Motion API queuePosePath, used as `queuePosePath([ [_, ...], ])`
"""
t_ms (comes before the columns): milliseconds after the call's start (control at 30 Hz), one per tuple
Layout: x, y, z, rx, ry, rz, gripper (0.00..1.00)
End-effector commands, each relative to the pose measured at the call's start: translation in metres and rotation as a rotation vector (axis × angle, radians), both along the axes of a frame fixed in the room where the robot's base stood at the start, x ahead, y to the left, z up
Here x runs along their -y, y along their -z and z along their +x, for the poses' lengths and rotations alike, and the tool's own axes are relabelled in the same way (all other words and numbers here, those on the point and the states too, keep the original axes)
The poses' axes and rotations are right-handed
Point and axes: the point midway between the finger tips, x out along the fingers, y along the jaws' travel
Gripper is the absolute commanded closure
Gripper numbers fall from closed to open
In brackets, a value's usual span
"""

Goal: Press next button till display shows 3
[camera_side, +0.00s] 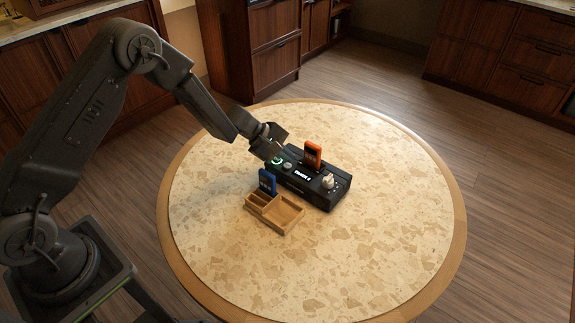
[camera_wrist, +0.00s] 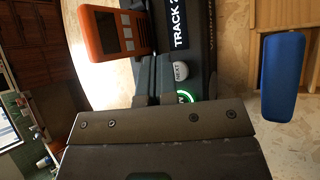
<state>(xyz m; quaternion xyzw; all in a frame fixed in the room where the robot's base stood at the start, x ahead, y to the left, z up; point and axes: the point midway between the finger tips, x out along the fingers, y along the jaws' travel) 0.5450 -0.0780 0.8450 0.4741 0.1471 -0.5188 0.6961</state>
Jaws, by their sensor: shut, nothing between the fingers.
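A black player (camera_side: 315,190) stands on the round table. Its lit display (camera_side: 303,175) appears to read "TRACK 2" in the wrist view (camera_wrist: 180,25), with the last character at the picture's edge. The grey round NEXT button (camera_wrist: 181,70) sits beside the display; it also shows in the side view (camera_side: 288,166). A green-ringed button (camera_wrist: 187,96) is beyond it, partly hidden by my gripper in the wrist view. My gripper (camera_side: 271,156) is shut and empty at the player's green-ring end. Its fingertips (camera_wrist: 158,100) are close to the buttons; I cannot tell whether they touch anything.
An orange handheld-like item (camera_side: 313,154) stands upright at the player's back. A pale knob (camera_side: 328,182) is at its right end. A wooden compartment tray (camera_side: 289,215) with an upright blue item (camera_side: 267,181) sits in front. The table (camera_side: 380,240) is clear right and front.

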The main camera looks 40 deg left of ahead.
Motion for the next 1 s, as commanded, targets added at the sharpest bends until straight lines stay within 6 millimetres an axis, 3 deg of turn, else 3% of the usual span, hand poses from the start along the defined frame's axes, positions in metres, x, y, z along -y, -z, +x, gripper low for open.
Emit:
queuePosePath([
  [1000, 0.0001, 0.0085, 0.0000, 0.001, 0.001, 0.000, 1.00],
])
